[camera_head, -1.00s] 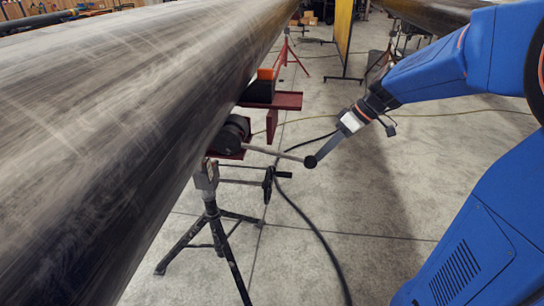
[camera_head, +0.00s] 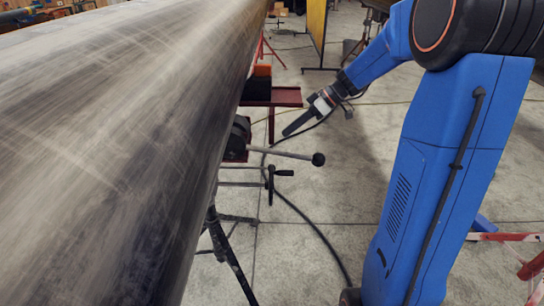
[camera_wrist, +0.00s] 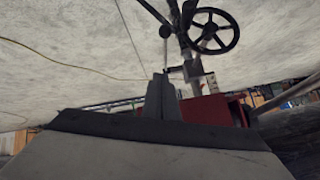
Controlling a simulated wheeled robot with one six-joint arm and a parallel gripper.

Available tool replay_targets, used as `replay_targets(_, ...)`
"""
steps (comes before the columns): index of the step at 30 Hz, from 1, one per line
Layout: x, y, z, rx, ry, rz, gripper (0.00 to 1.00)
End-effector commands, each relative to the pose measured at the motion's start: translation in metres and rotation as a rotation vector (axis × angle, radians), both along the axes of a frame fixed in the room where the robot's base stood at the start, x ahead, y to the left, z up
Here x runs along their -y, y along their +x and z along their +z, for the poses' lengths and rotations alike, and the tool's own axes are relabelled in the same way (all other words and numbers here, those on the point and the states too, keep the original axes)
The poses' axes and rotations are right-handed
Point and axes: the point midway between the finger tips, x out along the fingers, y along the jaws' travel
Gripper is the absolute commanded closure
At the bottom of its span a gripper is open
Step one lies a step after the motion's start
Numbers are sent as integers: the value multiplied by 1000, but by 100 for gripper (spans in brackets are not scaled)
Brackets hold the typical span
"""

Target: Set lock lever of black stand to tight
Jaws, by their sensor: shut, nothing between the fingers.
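The black stand (camera_head: 222,243) is a tripod at the near side of the large pipe, partly hidden behind it in the head view. A grey lever rod (camera_head: 280,153) sticks out to the right from its head and ends in a black ball knob (camera_head: 318,159). A crank handle (camera_head: 280,173) sits just below. I cannot tell whether the lever is tight or loose. My gripper (camera_head: 286,133) is shut and empty, appearing just above the rod in the picture, with a gap between. In the wrist view my shut fingers (camera_wrist: 163,92) hold nothing.
The large dark pipe (camera_head: 120,140) fills the left. A red tray (camera_head: 275,96) with an orange-topped block juts out beyond the lever. A black handwheel (camera_wrist: 213,32) shows in the wrist view. A black cable (camera_head: 310,225) lies on the open floor.

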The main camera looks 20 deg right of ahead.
Motion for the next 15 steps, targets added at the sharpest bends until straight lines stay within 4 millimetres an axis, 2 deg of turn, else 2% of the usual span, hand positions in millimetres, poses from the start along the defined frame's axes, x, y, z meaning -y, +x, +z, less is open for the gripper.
replay_targets(8,-8,1,-7,-3,1,2,100)
replay_targets(15,-36,6,-33,-3,0,3,100)
